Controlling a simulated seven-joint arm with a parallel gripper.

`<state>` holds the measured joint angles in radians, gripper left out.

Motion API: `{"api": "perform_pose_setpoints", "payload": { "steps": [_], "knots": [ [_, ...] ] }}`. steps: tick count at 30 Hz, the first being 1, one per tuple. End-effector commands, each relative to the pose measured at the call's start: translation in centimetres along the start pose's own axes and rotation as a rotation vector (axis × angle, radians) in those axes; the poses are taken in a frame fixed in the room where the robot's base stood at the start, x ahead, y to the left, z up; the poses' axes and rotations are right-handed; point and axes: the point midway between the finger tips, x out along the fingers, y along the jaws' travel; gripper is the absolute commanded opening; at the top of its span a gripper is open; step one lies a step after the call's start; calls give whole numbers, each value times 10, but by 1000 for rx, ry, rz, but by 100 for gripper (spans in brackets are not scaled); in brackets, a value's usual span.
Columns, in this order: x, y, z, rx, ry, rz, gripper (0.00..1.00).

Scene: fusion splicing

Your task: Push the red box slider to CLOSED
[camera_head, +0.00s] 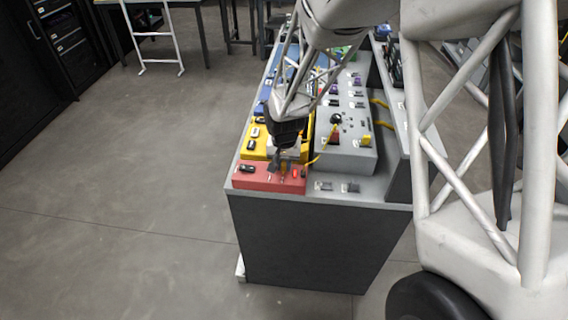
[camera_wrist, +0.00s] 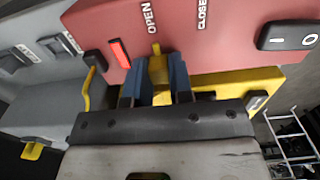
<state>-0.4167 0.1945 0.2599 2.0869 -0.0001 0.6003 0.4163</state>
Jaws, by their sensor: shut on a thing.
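The red box (camera_head: 262,180) sits at the near left end of the grey bench top. In the wrist view the red box (camera_wrist: 225,50) fills the top, with the words OPEN and CLOSED on its face. A yellow slider (camera_wrist: 157,68) stands in line with the word OPEN, to the left of CLOSED. My gripper (camera_wrist: 159,80) has its two blue fingers on either side of the slider and is shut on it. In the head view my gripper (camera_head: 284,160) reaches down over the red box, and the slider is too small to make out clearly.
On the red box are a black rocker switch (camera_wrist: 288,35) and a red light (camera_wrist: 120,53). A yellow box (camera_head: 252,143) is directly behind it. A grey panel (camera_head: 345,150) with knobs and yellow cables stands to the right. The floor at left is clear.

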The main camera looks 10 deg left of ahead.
Motion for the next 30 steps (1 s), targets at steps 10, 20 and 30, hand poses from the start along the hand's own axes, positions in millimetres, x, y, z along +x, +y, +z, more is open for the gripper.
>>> {"api": "perform_pose_setpoints", "payload": {
  "steps": [10, 20, 30],
  "knots": [
    [0, -29, 0, -2, 0, 0, 0],
    [-1, -45, -1, 1, 1, -1, 0],
    [-1, -45, 0, 0, 1, -1, 32]
  ]
}}
